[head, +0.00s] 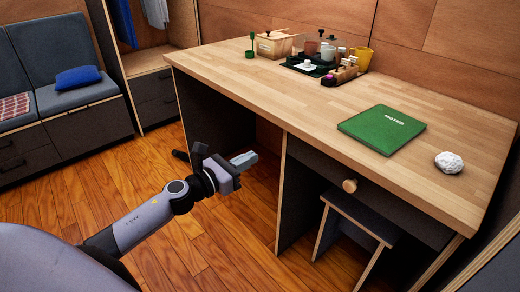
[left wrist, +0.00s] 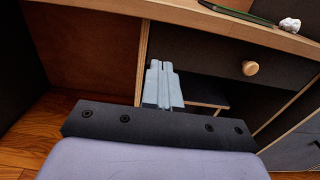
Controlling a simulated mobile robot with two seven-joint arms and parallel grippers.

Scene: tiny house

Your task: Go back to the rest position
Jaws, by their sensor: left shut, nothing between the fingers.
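My left gripper (head: 244,159) is shut and empty. It is in the air in front of the wooden desk (head: 230,72), lower than the desktop, at the open space beneath it. In the left wrist view its fingers (left wrist: 162,75) lie together, with the desk's upright panel edge and drawer behind them. My left arm comes in from the lower left of the head view. My right gripper is not in either view.
A green notebook (head: 382,129) and a crumpled white ball (head: 449,162) lie on the desktop. A tray of bottles (head: 318,65) stands at the back. A stool (head: 356,222) sits below the drawer knob (head: 349,185). A sofa (head: 62,75) is at left. Floor between is clear.

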